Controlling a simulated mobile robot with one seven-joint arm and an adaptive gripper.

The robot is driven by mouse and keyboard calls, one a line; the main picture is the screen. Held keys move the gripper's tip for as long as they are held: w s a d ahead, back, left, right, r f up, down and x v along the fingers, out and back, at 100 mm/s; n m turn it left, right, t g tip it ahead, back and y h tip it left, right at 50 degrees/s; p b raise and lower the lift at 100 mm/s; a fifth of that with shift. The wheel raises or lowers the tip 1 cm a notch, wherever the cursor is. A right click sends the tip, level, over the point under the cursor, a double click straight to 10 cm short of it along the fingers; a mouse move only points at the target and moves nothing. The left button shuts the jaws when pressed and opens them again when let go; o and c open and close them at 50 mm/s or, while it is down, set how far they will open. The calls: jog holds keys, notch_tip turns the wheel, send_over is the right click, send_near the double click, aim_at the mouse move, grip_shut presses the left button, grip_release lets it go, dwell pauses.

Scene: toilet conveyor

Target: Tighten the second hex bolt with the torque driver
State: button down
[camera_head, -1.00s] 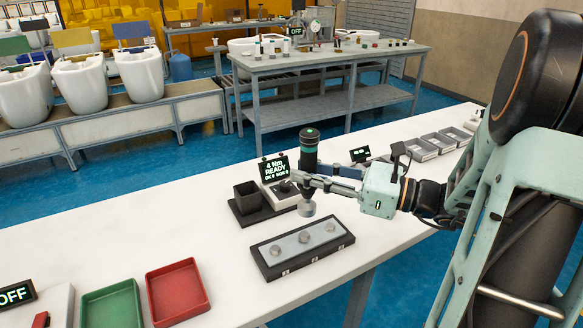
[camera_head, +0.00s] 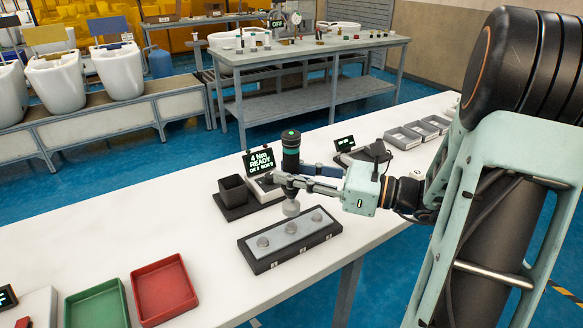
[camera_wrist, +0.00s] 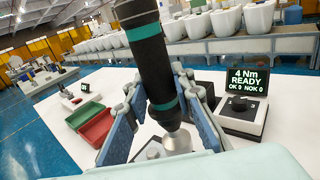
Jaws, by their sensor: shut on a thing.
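My gripper (camera_head: 284,183) is shut on the torque driver (camera_head: 290,150), a black upright tool with teal bands and a round grey lower end. In the wrist view the driver (camera_wrist: 152,62) stands between the gripper's blue-padded fingers (camera_wrist: 165,105). A black fixture (camera_head: 270,264) with a grey plate lies on the white table and bears three hex bolts in a row: the left bolt (camera_head: 262,242), middle bolt (camera_head: 291,228) and right bolt (camera_head: 316,216). The driver's lower end appears just above and behind the middle bolt, apart from it. The wrist view partly hides the fixture.
A controller (camera_head: 258,161) reading "4 Nm READY, OK 0 NOK 0" stands behind the driver, beside a black square holder (camera_head: 233,190). A red tray (camera_head: 163,290) and green tray (camera_head: 97,305) lie at the left. Grey bins (camera_head: 420,129) stand at the back right.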

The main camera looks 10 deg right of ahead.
aim_at(297, 196)
jog(key=shift+f+b, duration=0.65)
jog(key=shift+f, duration=0.85)
jog(key=shift+f+b, duration=0.4)
jog(key=shift+f, duration=0.65)
jog(key=shift+s+f+p, duration=0.1)
jog(key=shift+f+p, duration=0.35)
jog(key=shift+p, duration=0.15)
dwell(0.9)
jog(key=shift+p, duration=0.7)
dwell(0.5)
jog(key=shift+r, duration=0.2)
jog(key=shift+r+p, duration=2.35)
jog(key=shift+r, duration=0.25)
